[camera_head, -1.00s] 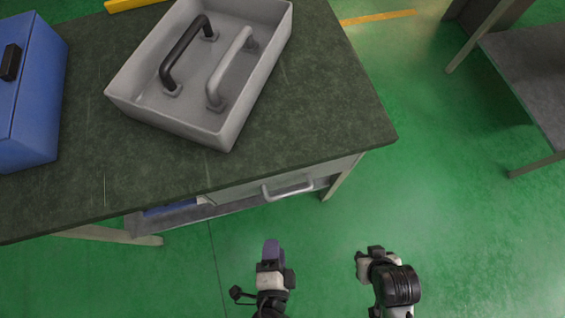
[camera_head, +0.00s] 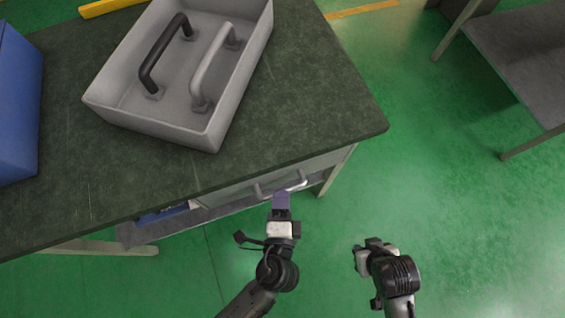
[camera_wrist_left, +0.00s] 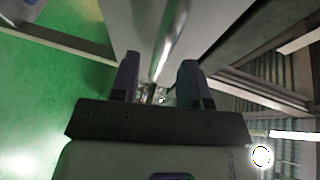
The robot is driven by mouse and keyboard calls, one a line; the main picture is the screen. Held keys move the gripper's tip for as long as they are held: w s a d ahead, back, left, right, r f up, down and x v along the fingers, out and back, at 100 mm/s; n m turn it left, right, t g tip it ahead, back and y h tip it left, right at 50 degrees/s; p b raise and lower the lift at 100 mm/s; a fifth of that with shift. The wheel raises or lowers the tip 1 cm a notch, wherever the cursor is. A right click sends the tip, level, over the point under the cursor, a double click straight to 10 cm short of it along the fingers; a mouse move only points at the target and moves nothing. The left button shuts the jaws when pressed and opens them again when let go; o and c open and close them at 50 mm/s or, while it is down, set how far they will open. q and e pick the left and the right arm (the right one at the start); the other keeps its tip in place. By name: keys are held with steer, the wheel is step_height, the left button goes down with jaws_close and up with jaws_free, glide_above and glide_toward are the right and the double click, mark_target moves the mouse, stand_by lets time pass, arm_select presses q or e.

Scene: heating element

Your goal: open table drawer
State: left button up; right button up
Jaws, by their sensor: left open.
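The table drawer (camera_head: 325,160) sits under the near right part of the dark-topped table (camera_head: 300,110), and it looks shut. Its silver bar handle (camera_head: 298,184) sticks out from its front. My left gripper (camera_head: 281,198) is at the handle and hides part of it. In the left wrist view the handle (camera_wrist_left: 173,38) runs into the space between the two open fingers (camera_wrist_left: 159,78). I cannot tell whether either finger touches it. My right gripper (camera_head: 366,252) hangs over the floor to the right, away from the drawer, and its fingers do not show clearly.
A grey tray (camera_head: 150,122) with a black handle (camera_head: 160,55) and a grey handle (camera_head: 208,70) stands on the table. A blue box (camera_head: 18,110) is at the left. Another table (camera_head: 515,60) stands at the right. Green floor lies clear in front of the drawer.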

arm_select(q)
steer(key=shift+w+f, duration=0.15)
steer(key=shift+w, duration=0.6)
steer(key=shift+w+f, duration=0.1)
steer(key=shift+w, duration=0.6)
jaws_close()
